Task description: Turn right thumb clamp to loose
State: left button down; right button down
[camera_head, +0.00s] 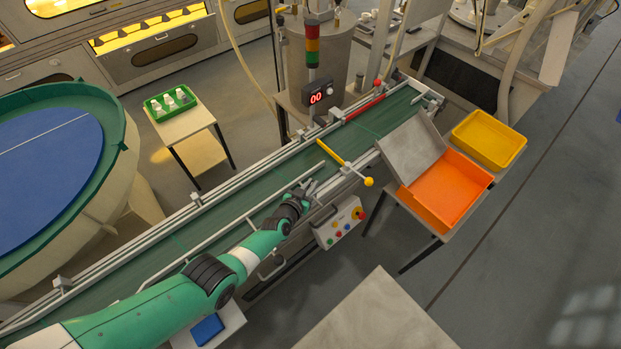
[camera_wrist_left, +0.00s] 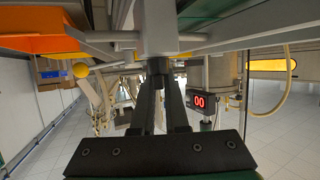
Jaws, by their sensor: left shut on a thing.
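My left gripper (camera_head: 311,188) reaches in from the lower left over the conveyor (camera_head: 235,188) and is at its near guide rail. In the left wrist view the two dark fingers (camera_wrist_left: 161,80) close together on a small dark knob, which looks like the thumb clamp (camera_wrist_left: 159,65), under a grey bracket. The gripper is shut on it. The fingers cover part of the knob, so its turn angle cannot be told. In the head view the clamp is hidden by the gripper. My right gripper is not in view.
A yellow bar with a ball end (camera_head: 369,181) crosses the belt just right of the gripper. A control box (camera_head: 340,222) hangs below the rail. An orange tray (camera_head: 445,190) and yellow tray (camera_head: 489,139) stand at right. A display (camera_head: 317,98) reads 00.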

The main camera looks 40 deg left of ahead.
pick_arm(q)
jog(key=shift+d+f+n+y, duration=0.1)
jog(key=shift+n+y, duration=0.6)
jog(key=shift+f+n+g+y+b, duration=0.1)
jog(key=shift+n+g+y+b, duration=0.5)
jog(key=shift+n+y+b, duration=0.15)
jog(key=n+g+y+b, duration=0.2)
jog(key=b, duration=0.2)
jog(key=f+n+g+y+b, duration=0.1)
jog(key=n+g+y+b, duration=0.1)
jog(key=b, duration=0.3)
jog(key=shift+n+y+b, duration=0.25)
jog(key=shift+n+b, duration=0.05)
jog(key=shift+n, duration=0.25)
jog(key=n+g+b, duration=0.1)
jog(key=g+b, duration=0.1)
jog(key=b, duration=0.3)
jog(key=n+g+y+b, duration=0.1)
jog(key=n+b, duration=0.1)
jog(key=b, duration=0.3)
jog(key=shift+s+r+g+y, duration=0.15)
jog(key=shift+g+y, duration=0.15)
jog(key=shift+g, duration=0.1)
jog(key=shift+r+n+g+b, duration=0.25)
jog(key=shift+n+g+b, duration=0.15)
jog(key=shift+b, duration=0.5)
